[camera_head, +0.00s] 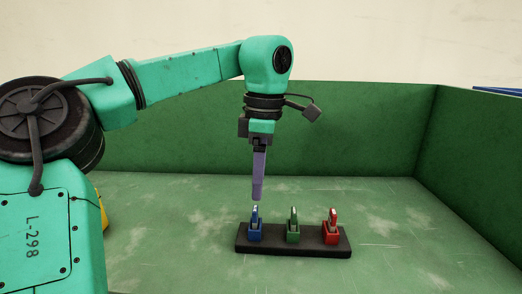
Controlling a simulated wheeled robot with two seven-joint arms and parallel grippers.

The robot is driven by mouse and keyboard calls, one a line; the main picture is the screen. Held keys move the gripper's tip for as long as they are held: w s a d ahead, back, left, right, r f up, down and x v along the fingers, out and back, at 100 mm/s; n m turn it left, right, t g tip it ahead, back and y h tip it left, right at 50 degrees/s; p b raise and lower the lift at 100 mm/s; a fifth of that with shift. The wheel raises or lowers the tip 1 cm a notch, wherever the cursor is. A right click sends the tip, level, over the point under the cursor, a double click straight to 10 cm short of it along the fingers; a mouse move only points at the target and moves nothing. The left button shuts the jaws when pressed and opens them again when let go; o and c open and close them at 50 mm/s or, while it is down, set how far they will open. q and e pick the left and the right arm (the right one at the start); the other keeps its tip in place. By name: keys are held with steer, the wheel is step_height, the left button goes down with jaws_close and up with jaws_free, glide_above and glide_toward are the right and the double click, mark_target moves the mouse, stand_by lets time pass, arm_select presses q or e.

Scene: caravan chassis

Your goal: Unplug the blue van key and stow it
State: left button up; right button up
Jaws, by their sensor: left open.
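The blue van key (255,216) stands upright in a blue socket (255,233) at the left end of a dark block (293,250). My left gripper (257,199) points straight down from above, its fingertips at the top of the blue key. Its jaws are open, but they are seen edge-on, so the gap between them is hidden. I cannot tell whether the fingertips touch the key. My right gripper is not in view.
A green key (293,219) and a red key (332,219) stand in the same block to the right. Green walls (370,130) enclose the worn green surface at the back and right. A yellow thing (102,208) shows partly behind my arm at left. The surface around the block is clear.

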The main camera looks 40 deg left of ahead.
arm_select(q)
step_height(320, 180, up, 9)
steer(key=p, duration=0.1)
steer(key=shift+w+d+f+p, duration=0.15)
steer(key=shift+d+p, duration=0.1)
steer(key=shift+p, duration=0.05)
steer(key=shift+d, duration=0.1)
